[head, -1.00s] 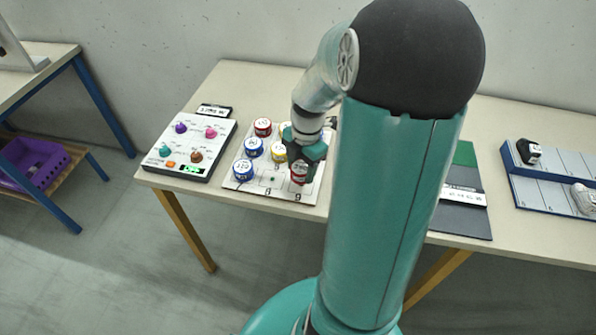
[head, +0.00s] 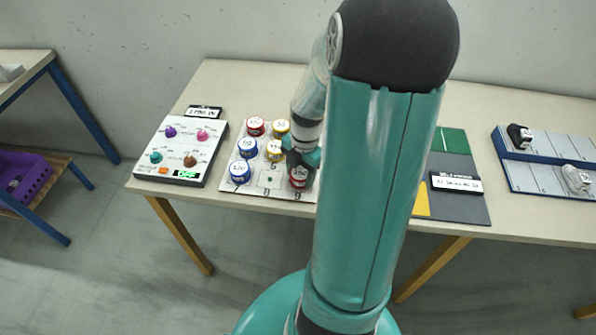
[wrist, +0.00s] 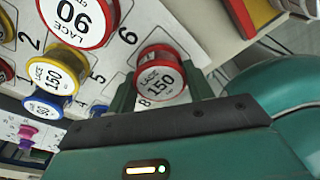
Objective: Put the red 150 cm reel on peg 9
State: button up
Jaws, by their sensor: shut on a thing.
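The red reel marked 150 (wrist: 160,78) is between the two fingers of my gripper (wrist: 160,92) in the wrist view, which are shut on it. In the head view the red reel (head: 299,180) is upright at the front right corner of the white peg board (head: 268,188), just behind the printed 9. My gripper (head: 300,166) covers its back part. The peg under the reel is hidden, and I cannot tell whether the reel rests on the board.
Other reels stand on the board: red (head: 255,126), yellow (head: 275,150), blue (head: 239,171) and more. A knob panel (head: 180,150) is left of the board. A grey mat (head: 460,205) and a blue-edged tray (head: 545,160) lie to the right.

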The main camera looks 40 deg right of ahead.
jog(key=shift+f, duration=0.6)
jog(key=o, duration=1)
jog(key=shift+c, duration=0.2)
notch_tip(320, 180, up, 13)
jog(key=d, duration=0.1)
jog(key=shift+d, duration=0.2)
jog(key=s+a+r+m+t, duration=0.1)
jog(key=a+r+m+t, duration=0.1)
jog(key=a+m, duration=0.4)
jog(key=s+a+r+m+t+h, duration=0.1)
jog(key=a+r+m, duration=0.4)
jog(key=a, duration=0.5)
jog(key=s+a+r+m+t, duration=0.2)
jog(key=a+r+m, duration=0.2)
jog(key=a+m, duration=0.3)
jog(key=shift+s+a+r+m+t, duration=0.15)
jog(key=shift+s+a+m+t, duration=0.2)
jog(key=shift+a, duration=0.3)
